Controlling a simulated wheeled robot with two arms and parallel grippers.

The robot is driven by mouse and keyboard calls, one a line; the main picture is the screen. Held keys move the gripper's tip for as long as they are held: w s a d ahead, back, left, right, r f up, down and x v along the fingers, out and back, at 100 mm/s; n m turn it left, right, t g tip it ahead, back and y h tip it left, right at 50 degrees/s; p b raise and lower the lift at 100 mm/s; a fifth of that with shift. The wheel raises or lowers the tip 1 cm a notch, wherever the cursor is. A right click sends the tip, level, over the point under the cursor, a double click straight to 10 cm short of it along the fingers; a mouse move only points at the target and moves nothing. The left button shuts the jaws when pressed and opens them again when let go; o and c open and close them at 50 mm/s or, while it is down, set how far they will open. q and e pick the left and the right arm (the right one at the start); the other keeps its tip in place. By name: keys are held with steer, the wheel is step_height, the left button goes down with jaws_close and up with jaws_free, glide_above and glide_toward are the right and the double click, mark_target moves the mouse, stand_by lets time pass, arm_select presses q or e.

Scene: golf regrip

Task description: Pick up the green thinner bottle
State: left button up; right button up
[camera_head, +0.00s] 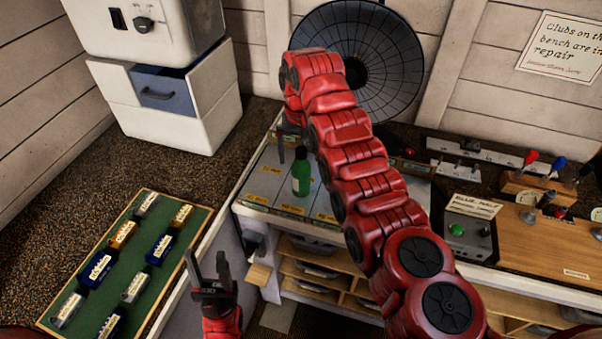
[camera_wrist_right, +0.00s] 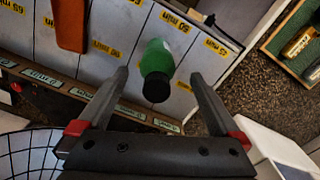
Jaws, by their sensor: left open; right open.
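The green thinner bottle (camera_head: 301,172) with a black cap stands on the grey labelled bench top in the head view. In the right wrist view the bottle (camera_wrist_right: 157,66) shows between the two fingers, with its black cap towards the gripper. My right gripper (camera_wrist_right: 163,92) is open, with a finger on either side of the bottle and visible gaps to it. In the head view my right arm reaches over the bench and the gripper (camera_head: 290,150) is by the bottle, partly hidden by the arm. My left gripper (camera_head: 208,270) is open and empty at the lower left.
A green tray (camera_head: 128,262) with several small boxes lies at the left. A white cabinet (camera_head: 170,100) stands behind it. A control box (camera_head: 468,238) and a screwdriver block (camera_head: 535,188) are at the right. A brown strip (camera_wrist_right: 70,24) lies near the bottle.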

mark_target(301, 165)
steer(key=shift+f, duration=0.3)
step_height(301, 165, down, 3)
steer(key=p, duration=0.3)
steer(key=shift+w+d+r, duration=0.15)
steer(key=shift+r, duration=0.05)
steer(key=shift+f, duration=0.75)
steer(key=shift+w+f, duration=0.2)
steer(key=shift+f, duration=0.45)
steer(key=c, duration=1.5)
steer(key=shift+r, duration=0.15)
